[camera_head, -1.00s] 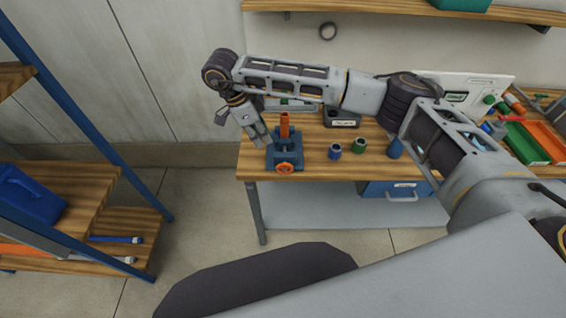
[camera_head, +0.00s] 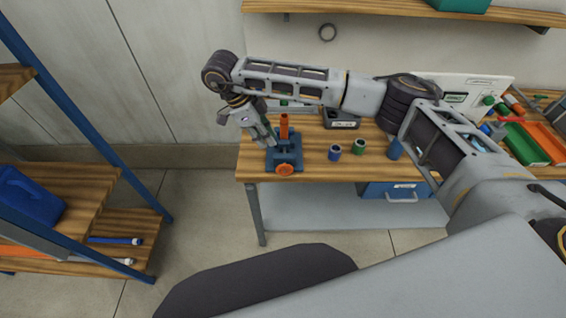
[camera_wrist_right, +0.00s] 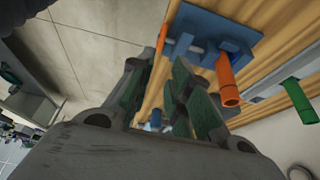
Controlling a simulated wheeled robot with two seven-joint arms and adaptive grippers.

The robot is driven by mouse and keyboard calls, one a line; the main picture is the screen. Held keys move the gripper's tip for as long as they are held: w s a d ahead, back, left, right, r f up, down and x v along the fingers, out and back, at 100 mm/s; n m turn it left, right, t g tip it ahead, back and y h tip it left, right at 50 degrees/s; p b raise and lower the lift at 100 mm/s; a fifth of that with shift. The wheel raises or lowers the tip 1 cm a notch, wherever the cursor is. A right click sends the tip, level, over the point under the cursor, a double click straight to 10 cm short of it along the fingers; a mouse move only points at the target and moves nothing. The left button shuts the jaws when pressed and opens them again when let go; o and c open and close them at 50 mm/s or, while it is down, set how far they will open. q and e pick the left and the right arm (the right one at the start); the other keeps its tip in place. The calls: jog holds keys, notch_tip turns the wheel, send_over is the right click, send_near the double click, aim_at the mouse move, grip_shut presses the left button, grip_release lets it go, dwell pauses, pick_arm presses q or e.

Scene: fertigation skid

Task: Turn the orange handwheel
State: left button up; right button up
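The orange handwheel (camera_head: 285,170) is on the front of a blue vise-like fixture (camera_head: 287,155) near the table's left front corner. An orange tube (camera_head: 284,126) stands upright in the fixture. My right gripper (camera_head: 265,136) is above and left of the handwheel in the head view, close beside the fixture. Its green-padded fingers (camera_wrist_right: 158,85) are apart with nothing seen between them. My left gripper is out of view.
The wooden table (camera_head: 325,170) also holds a blue cup (camera_head: 335,152), a green cup (camera_head: 358,146) and a blue cylinder (camera_head: 395,149) right of the fixture. A shelf rack (camera_head: 70,185) stands at the left, with open floor between it and the table.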

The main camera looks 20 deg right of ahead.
aim_at(284, 165)
jog(key=shift+f, duration=0.1)
jog(key=shift+x, duration=6.8)
jog(key=shift+d, duration=0.1)
jog(key=shift+c, duration=0.2)
grip_shut()
